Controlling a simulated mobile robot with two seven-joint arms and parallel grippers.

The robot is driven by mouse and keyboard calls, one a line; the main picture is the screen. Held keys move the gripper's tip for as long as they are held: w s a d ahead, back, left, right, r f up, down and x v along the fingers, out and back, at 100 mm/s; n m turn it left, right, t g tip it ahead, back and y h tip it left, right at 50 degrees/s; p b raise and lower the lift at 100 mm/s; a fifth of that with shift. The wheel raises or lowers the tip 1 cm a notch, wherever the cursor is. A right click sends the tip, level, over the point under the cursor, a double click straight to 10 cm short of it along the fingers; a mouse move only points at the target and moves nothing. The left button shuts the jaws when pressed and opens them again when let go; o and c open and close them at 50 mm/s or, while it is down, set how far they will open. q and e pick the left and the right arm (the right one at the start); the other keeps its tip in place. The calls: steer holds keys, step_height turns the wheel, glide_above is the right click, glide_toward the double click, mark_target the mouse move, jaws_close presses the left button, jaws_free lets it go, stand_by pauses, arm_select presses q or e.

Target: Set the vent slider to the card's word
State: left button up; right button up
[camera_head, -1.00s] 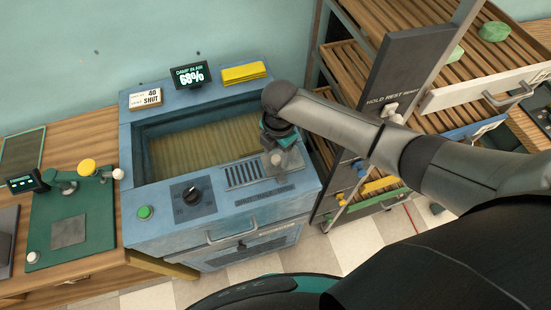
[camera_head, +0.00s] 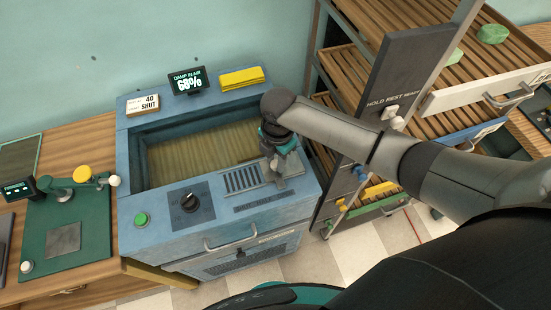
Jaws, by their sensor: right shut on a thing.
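The card (camera_head: 143,104) stands on the back left rim of the blue cabinet and reads "40" above "SHUT". The vent (camera_head: 241,180) is a dark slotted grille on the cabinet's front top. My right gripper (camera_head: 277,174) is at the right end of the grille, pointing down, shut on the slider knob. The knob is mostly hidden by the fingers, and the slider's exact setting cannot be read. My left gripper is out of view.
A display (camera_head: 187,81) reads 68%. A yellow cloth (camera_head: 242,77) lies on the back rim. The dial (camera_head: 190,203) and green button (camera_head: 141,219) are left of the vent. A slatted rack (camera_head: 345,75) stands close on the right.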

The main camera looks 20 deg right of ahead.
jaws_close()
stand_by(0.8)
steer(key=a, duration=0.7)
steer(key=a+p, duration=0.1)
steer(key=a, duration=0.3)
steer(key=shift+s+a+f, duration=0.1)
steer(key=shift+s, duration=0.2)
steer(key=o, duration=0.7)
jaws_free()
steer(key=shift+a, duration=0.15)
steer(key=shift+o, duration=0.4)
steer(key=shift+w, duration=0.1)
